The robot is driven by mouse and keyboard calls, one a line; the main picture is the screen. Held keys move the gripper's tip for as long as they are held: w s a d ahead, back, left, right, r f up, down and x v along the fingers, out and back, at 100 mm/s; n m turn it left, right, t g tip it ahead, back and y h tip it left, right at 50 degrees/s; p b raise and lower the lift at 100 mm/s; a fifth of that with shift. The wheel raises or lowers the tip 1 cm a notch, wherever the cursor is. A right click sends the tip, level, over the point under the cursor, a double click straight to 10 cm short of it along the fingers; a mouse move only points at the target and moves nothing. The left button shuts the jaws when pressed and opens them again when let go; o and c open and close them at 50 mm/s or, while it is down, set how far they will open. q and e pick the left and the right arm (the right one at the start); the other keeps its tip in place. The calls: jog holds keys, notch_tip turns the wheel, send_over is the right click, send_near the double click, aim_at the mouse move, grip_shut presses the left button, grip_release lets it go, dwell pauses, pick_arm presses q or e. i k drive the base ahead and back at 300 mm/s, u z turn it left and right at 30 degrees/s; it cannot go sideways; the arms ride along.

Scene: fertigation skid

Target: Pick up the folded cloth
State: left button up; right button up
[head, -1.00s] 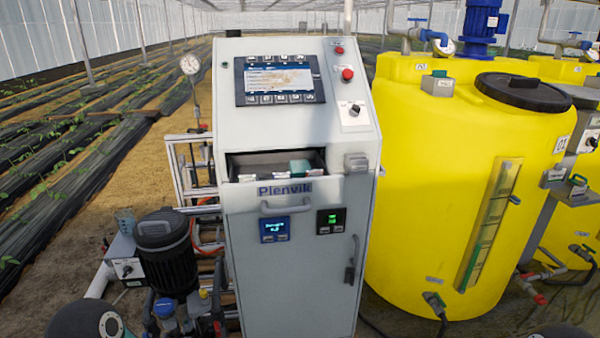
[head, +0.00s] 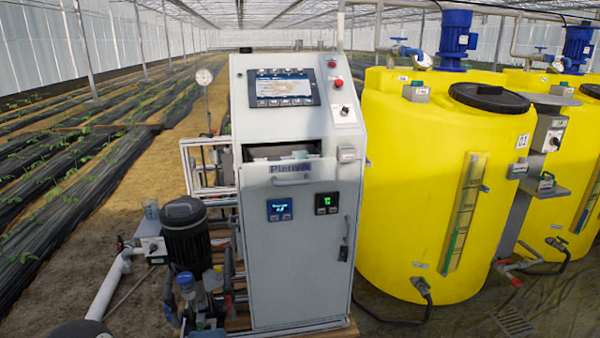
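I cannot make out a folded cloth for certain. The grey control cabinet (head: 295,240) has an open drawer recess below its sloped panel. A small teal item (head: 300,155) and some pale items show just above the drawer front (head: 290,170). They are too small and too hidden to tell whether one is the cloth. Neither of my grippers is in view. A dark rounded part at the bottom left edge looks like part of my own arm.
A yellow tank (head: 415,180) stands right of the cabinet, with a grey shelf (head: 545,190) beyond it. A black pump motor (head: 186,232) and white pipe (head: 112,280) stand at the left. Bare ground lies at the front left.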

aim_at(298, 155)
jog(key=k, duration=0.4)
jog(key=z, duration=0.65)
jog(key=i, duration=0.7)
jog(key=z, duration=0.55)
jog(key=i, duration=0.75)
jog(key=u, duration=0.45)
jog(key=i, duration=0.55)
jog(key=u, duration=0.65)
